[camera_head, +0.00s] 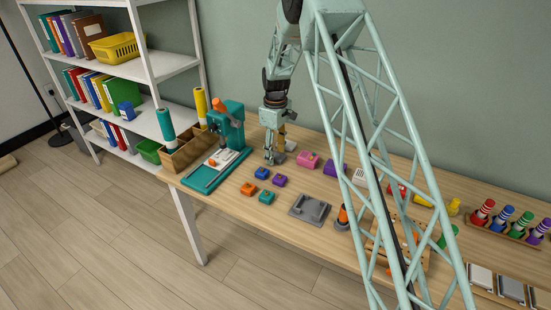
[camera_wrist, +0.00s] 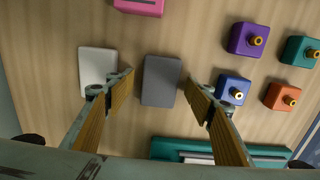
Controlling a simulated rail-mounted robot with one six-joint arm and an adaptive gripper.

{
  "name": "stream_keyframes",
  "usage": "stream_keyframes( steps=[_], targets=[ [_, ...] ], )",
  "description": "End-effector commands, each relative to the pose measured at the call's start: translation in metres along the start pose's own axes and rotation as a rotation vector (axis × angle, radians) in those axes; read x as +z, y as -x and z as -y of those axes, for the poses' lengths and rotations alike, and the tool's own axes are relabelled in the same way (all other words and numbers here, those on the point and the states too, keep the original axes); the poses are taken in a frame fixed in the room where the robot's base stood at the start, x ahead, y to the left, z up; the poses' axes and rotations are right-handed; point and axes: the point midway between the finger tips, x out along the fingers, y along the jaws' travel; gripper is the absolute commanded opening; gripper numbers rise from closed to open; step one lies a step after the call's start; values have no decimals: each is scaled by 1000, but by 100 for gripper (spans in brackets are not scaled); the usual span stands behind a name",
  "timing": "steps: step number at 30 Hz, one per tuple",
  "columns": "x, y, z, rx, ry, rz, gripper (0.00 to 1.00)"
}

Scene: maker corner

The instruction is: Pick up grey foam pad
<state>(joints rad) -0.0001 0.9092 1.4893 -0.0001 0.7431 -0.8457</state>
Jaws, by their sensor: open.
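The grey foam pad (camera_wrist: 161,80) is a dark grey rounded rectangle lying flat on the wooden table in the wrist view. My gripper (camera_wrist: 158,83) is open, with its two yellow-brown fingers on either side of the pad in the picture and nothing held. The height of the fingertips over the table is hard to tell. A white pad (camera_wrist: 97,70) lies to the left, partly behind the left finger. In the head view my gripper (camera_head: 273,160) points down near the table's back left, and I cannot make out the grey pad there.
Blue (camera_wrist: 233,89), purple (camera_wrist: 248,39), orange (camera_wrist: 282,96) and teal (camera_wrist: 300,50) blocks with knobs stand to the right. A pink block (camera_wrist: 138,5) is at the top. The teal press (camera_head: 226,130) stands left of my gripper. A grey tray (camera_head: 310,208) lies nearer the table's front.

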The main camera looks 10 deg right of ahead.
Motion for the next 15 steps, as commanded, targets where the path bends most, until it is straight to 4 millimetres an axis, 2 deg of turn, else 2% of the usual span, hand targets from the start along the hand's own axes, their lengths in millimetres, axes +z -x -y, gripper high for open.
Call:
stream_keyframes(
  steps=[10, 15],
  targets=[
    [0, 0, 0, 0, 0, 0, 48],
    [0, 0, 0, 0, 0, 0, 32]
  ],
)
